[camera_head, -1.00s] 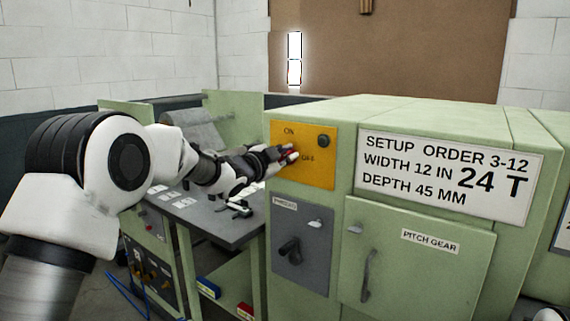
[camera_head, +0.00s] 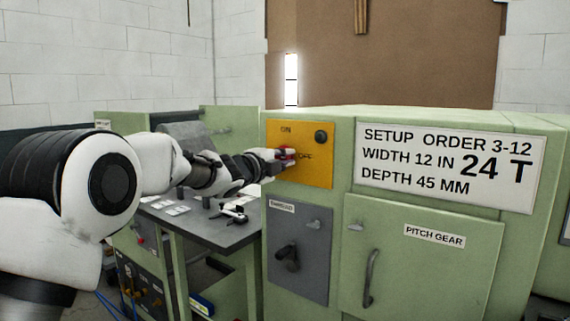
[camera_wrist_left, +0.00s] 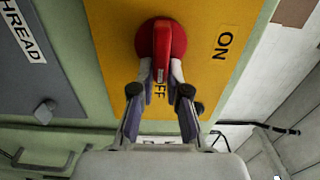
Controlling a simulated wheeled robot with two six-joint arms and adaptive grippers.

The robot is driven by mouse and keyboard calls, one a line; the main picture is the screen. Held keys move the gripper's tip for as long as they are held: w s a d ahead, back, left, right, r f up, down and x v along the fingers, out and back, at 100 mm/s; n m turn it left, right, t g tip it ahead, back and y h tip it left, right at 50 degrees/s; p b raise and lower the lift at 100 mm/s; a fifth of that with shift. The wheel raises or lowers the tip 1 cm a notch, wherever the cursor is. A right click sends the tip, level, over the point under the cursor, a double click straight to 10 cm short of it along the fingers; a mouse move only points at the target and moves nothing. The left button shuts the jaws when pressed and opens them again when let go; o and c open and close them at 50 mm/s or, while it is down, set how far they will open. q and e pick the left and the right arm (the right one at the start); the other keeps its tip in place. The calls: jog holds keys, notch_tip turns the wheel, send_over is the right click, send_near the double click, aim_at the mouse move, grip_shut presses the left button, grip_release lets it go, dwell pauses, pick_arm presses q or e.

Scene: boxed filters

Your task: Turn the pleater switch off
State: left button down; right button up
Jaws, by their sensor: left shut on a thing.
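The pleater switch is a red rotary knob with a bar handle on a yellow panel (camera_head: 312,170). In the left wrist view the knob (camera_wrist_left: 160,45) shows clearly; its handle lies along the picture's vertical, its white-marked end toward the partly hidden OFF label. The ON label (camera_wrist_left: 223,40) is off to the right there. In the head view the knob is mostly hidden by my left gripper (camera_head: 284,157), which reaches in from the left. In the left wrist view its two fingers (camera_wrist_left: 161,75) are shut on the handle, one on each side. My right gripper is not in view.
A black round button (camera_head: 321,136) sits above the OFF label. Below the yellow panel is a grey THREAD panel (camera_head: 300,225) with a black knob (camera_head: 288,255). A PITCH GEAR door (camera_head: 420,260) stands to the right. A grey worktable (camera_head: 225,233) lies under my left arm.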

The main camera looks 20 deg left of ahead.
pick_arm(q)
jog(key=shift+f, duration=0.25)
jog(key=c, duration=1.2)
grip_release()
jog(key=shift+o, duration=0.2)
jog(key=shift+s+d+r, duration=0.1)
jog(key=shift+r, duration=0.05)
jog(key=v, duration=1.2)
